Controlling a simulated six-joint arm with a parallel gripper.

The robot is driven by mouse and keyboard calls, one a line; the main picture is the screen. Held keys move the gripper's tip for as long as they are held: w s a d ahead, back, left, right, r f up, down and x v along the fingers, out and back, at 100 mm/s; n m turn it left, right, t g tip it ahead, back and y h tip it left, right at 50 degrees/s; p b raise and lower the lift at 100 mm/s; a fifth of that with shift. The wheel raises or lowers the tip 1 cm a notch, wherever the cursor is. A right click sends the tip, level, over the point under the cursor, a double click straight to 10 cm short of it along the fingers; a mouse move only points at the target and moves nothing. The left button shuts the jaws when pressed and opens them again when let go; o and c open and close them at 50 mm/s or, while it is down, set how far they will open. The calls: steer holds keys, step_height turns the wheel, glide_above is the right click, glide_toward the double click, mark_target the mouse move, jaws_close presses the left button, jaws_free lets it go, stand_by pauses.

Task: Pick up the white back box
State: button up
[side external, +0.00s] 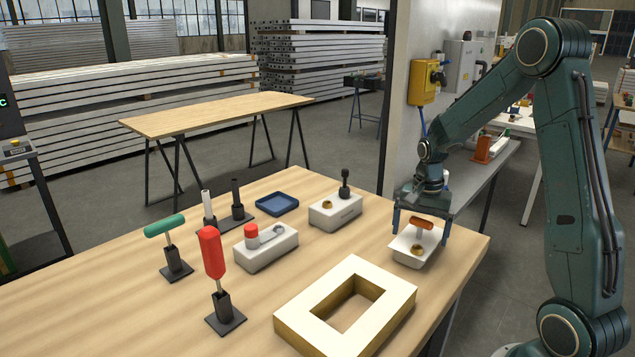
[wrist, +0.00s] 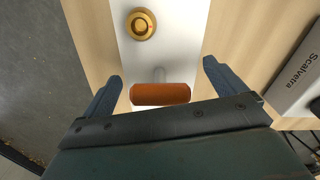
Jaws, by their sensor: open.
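A white box (side external: 403,257) with sloping sides stands near the table's right edge, carrying an orange-brown handle (side external: 421,224) and a round brass fitting (side external: 417,249). In the wrist view the white box (wrist: 185,45) lies below my gripper, with the brass fitting (wrist: 141,24) above the orange handle (wrist: 160,94). My gripper (side external: 421,226) is open, pointing down, with one finger on either side of the handle and the box. It also shows in the wrist view (wrist: 163,72), with a gap between each finger and the handle. Contact with the box cannot be told.
A wooden frame (side external: 290,325) with a rectangular opening lies in front. A grey-white box with a black knob (side external: 335,212) and one with a red button (side external: 265,248) stand left.

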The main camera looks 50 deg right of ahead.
steer(key=shift+f, duration=0.75)
steer(key=c, duration=1.1)
steer(key=shift+o, duration=0.2)
steer(key=shift+r, duration=0.1)
step_height(320, 180, up, 20)
stand_by(0.4)
steer(key=shift+r, duration=2.2)
